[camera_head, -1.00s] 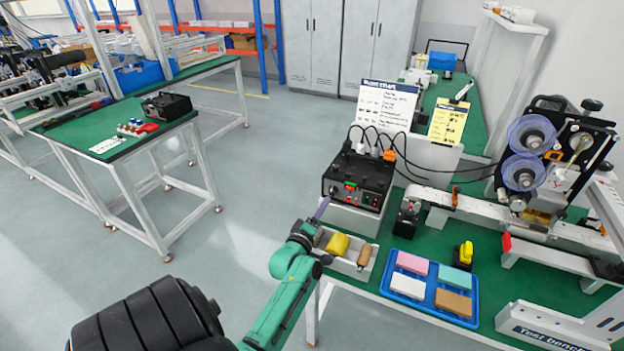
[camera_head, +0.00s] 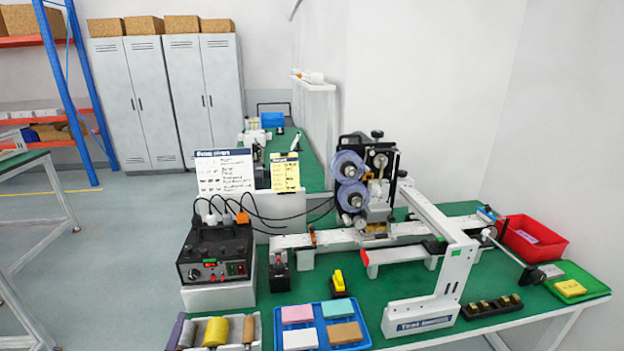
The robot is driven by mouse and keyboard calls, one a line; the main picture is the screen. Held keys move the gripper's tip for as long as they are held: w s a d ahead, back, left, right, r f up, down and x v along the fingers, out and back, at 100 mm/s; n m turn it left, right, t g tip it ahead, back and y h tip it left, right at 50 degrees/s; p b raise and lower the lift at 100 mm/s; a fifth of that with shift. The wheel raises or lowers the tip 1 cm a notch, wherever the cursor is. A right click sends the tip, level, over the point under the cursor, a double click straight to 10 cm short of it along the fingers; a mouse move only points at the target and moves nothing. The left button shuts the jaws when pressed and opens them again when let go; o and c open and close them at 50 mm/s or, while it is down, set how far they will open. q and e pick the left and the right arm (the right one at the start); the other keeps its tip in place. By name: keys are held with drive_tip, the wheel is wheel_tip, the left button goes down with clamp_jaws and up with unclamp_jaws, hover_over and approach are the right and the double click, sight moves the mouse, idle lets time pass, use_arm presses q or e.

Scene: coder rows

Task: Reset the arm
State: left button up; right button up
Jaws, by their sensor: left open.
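Neither of my grippers and no part of my arms shows in the head view now. The green workbench (camera_head: 262,312) fills the lower middle. On its front left edge is a light tray (camera_head: 228,348) with a yellow piece (camera_head: 216,331), a brown-handled piece (camera_head: 248,330) and a greyish piece (camera_head: 187,334). A purple strip (camera_head: 176,330) stands at the tray's left end. The tray's lower part is cut off by the picture's edge.
A black power box (camera_head: 215,255) with cables stands at the bench's left. A blue tray (camera_head: 366,336) holds several coloured blocks. A coder machine (camera_head: 362,195), a white test frame (camera_head: 446,280) and a red bin (camera_head: 532,238) stand right. Open floor (camera_head: 120,250) lies left.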

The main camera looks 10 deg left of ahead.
use_arm(q)
drive_tip(key=s+d+f+m+g+h, duration=0.1)
drive_tip(key=d+f+m+g+h, duration=0.15)
drive_tip(key=d+m, duration=0.35)
drive_tip(key=s+d+f+m+g+h, duration=0.1)
drive_tip(key=d+f+m+g+h, duration=0.1)
drive_tip(key=d+m+g+h, duration=0.3)
drive_tip(key=s+d+f+m+g+y, duration=0.1)
drive_tip(key=s+d+m+g, duration=0.1)
drive_tip(key=s+m+g, duration=0.3)
drive_tip(key=s+d+m+g+y, duration=0.1)
drive_tip(key=s+d+m, duration=0.2)
drive_tip(key=s, duration=0.3)
drive_tip(key=s+f+g, duration=0.1)
drive_tip(key=s+f, duration=0.2)
drive_tip(key=f, duration=2.1)
drive_tip(key=s+a+f+g, duration=0.1)
drive_tip(key=s+a+f, duration=0.2)
drive_tip(key=s+f, duration=1)
drive_tip(key=s, duration=0.3)
drive_tip(key=shift+s+a+f+m, duration=0.2)
drive_tip(key=shift+s+f+m, duration=0.1)
drive_tip(key=shift+f+m, duration=0.1)
drive_tip(key=shift+g, duration=0.25)
